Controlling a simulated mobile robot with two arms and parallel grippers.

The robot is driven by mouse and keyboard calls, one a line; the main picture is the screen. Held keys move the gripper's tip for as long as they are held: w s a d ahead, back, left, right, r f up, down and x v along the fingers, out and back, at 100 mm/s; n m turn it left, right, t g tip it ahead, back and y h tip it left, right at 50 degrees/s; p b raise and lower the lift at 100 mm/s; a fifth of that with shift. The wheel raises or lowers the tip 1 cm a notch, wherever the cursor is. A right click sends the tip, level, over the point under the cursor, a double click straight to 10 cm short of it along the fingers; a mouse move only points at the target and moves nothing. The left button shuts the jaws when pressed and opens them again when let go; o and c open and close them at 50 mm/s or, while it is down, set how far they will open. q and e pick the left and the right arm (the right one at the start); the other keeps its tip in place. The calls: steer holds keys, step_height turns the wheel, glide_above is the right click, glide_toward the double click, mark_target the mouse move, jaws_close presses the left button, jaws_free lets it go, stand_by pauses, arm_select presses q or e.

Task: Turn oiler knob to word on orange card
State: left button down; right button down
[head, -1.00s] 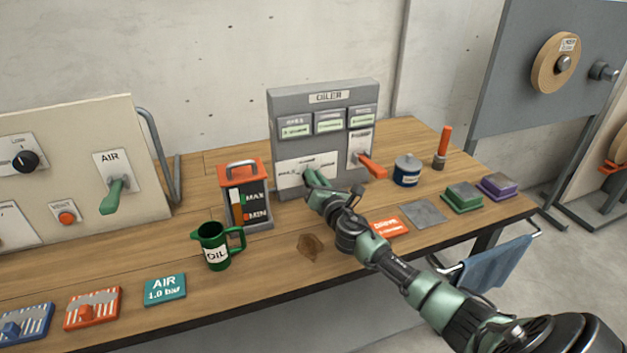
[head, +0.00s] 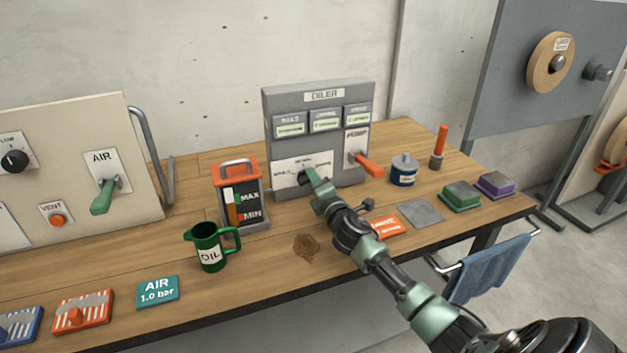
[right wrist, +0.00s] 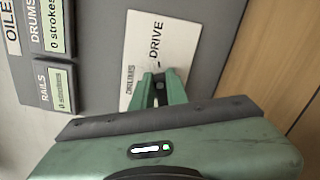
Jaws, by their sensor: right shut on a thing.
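The grey oiler box (head: 270,120) stands at the back of the bench. My right gripper (head: 308,174) is at the white selector plate (head: 283,167) low on its front. In the right wrist view the gripper (right wrist: 160,86) is shut on the small dark oiler knob (right wrist: 160,85), mostly hidden between the fingers. The plate (right wrist: 165,27) there bears the word DRIVE and another word at left, hard to read. The orange card (head: 390,228) lies on the bench right of my arm, its lettering too blurred to read surely. My left gripper is not in view.
Right of the plate is a red-handled pump lever (head: 368,164). A red-topped oil reservoir (head: 240,170) and a green oil jug (head: 209,254) stand to the left. A blue pot (head: 403,175) and a grey plate (head: 420,213) are to the right.

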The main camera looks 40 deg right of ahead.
steer(key=shift+d+m, duration=0.1)
steer(key=shift+m, duration=0.3)
steer(key=c, duration=1.4)
jaws_free()
steer(key=shift+s, duration=0.1)
steer(key=shift+s+f, duration=0.1)
steer(key=shift+s, duration=0.15)
steer(key=v, duration=0.7)
steer(key=shift+s, duration=0.1)
